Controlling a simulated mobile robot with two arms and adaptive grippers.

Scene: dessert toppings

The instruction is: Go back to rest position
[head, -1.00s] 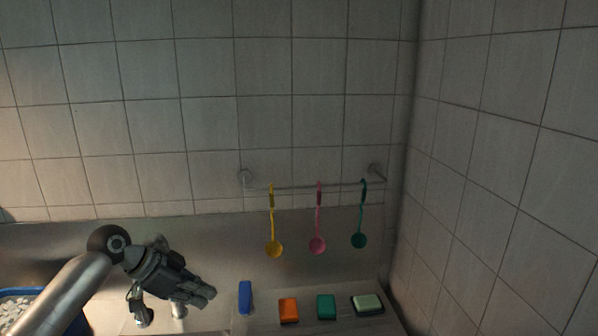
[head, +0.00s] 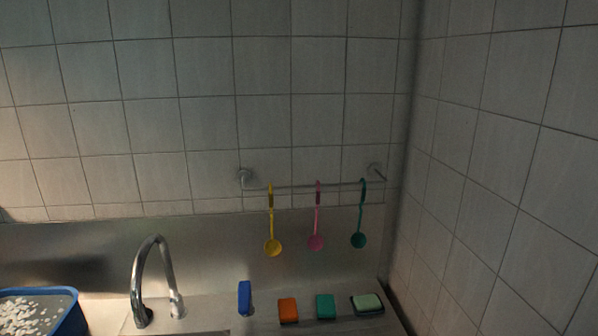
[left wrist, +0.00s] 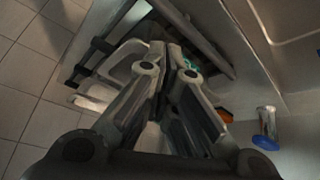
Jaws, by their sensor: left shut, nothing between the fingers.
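My left gripper (left wrist: 172,50) shows in the left wrist view, with its fingers together and nothing between them. It does not show in the head view. Behind its fingers are pale shelf-like surfaces and dark bars that I cannot identify. My right gripper is in neither view.
A chrome faucet (head: 150,275) stands by the sink, and a blue tub (head: 72,318) with pale bits sits at left. Yellow (head: 272,246), pink (head: 316,241) and green (head: 359,239) ladles hang above.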

